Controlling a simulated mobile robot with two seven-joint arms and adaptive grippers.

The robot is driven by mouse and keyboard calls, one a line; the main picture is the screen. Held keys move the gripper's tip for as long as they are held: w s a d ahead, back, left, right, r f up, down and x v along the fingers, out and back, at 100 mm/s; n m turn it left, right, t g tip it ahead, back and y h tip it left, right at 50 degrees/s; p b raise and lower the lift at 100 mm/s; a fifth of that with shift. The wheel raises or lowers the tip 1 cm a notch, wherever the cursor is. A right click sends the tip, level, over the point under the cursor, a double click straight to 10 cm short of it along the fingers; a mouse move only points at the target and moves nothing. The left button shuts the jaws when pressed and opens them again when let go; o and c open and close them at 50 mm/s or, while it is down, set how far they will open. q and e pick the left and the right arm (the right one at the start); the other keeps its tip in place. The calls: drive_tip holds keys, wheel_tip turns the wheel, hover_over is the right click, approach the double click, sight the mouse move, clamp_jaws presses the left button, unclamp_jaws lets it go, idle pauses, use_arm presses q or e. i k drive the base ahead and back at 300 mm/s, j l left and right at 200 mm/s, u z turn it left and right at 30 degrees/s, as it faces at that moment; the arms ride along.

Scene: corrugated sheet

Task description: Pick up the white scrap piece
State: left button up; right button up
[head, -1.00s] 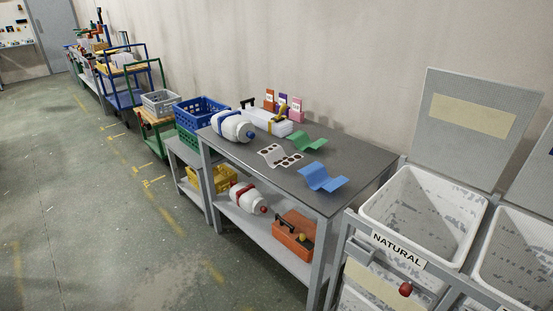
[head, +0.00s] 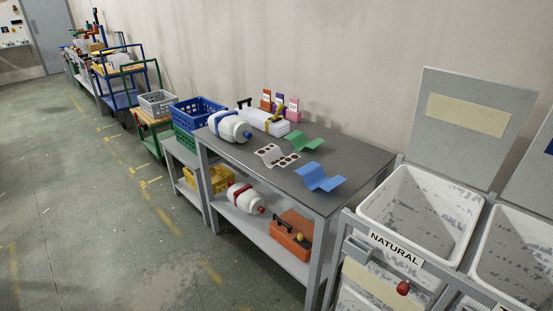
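The white scrap piece (head: 276,156) is a bent white sheet with several dark round holes. It lies on the dark top of the grey workbench (head: 347,158). A green bent sheet (head: 304,141) lies behind it to the right, and a blue bent sheet (head: 320,178) lies in front of it to the right. Neither of my grippers shows in the head view.
A white bin labelled NATURAL (head: 369,223) stands right of the bench. An orange toolbox (head: 291,236) sits on the lower shelf. Open floor (head: 90,220) lies to the left.

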sight(271, 154)
drive_tip(key=i+j+z, duration=0.1)
drive_tip(key=z, duration=0.85)
drive_tip(key=j+z, duration=0.75)
drive_tip(key=j, duration=0.2)
drive_tip(key=j+z, duration=0.25)
drive_tip(key=j, duration=0.75)
